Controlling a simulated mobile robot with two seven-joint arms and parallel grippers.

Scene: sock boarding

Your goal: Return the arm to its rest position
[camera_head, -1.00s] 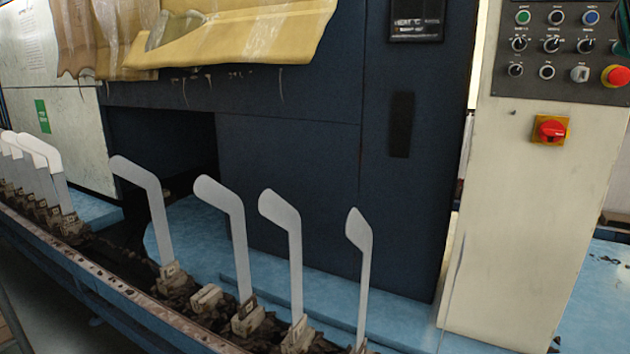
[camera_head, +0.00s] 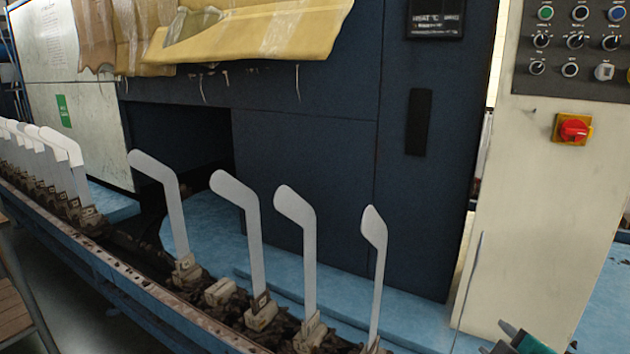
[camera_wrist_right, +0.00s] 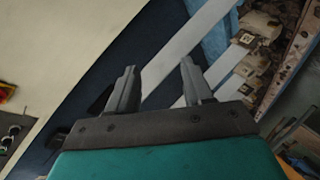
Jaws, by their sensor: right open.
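My right gripper (camera_head: 512,338) shows at the bottom right edge of the head view, in front of the cream control cabinet, mostly cut off by the frame. In the right wrist view its two dark fingers (camera_wrist_right: 158,88) stand apart with nothing between them. Metal sock boards (camera_head: 295,235) stand upright in a row on the conveyor to the left of this gripper, apart from it. The boards in the middle look bare and grey; several whiter ones (camera_head: 62,147) stand at the far left. My left gripper is not in the head view.
The conveyor rail (camera_head: 120,275) runs along the lower left. A dark blue machine (camera_head: 305,190) with a yellow cover (camera_head: 255,35) stands behind the boards. The control cabinet (camera_head: 545,220) with a red switch (camera_head: 573,129) stands at the right. A wooden stand (camera_head: 12,310) is at the lower left.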

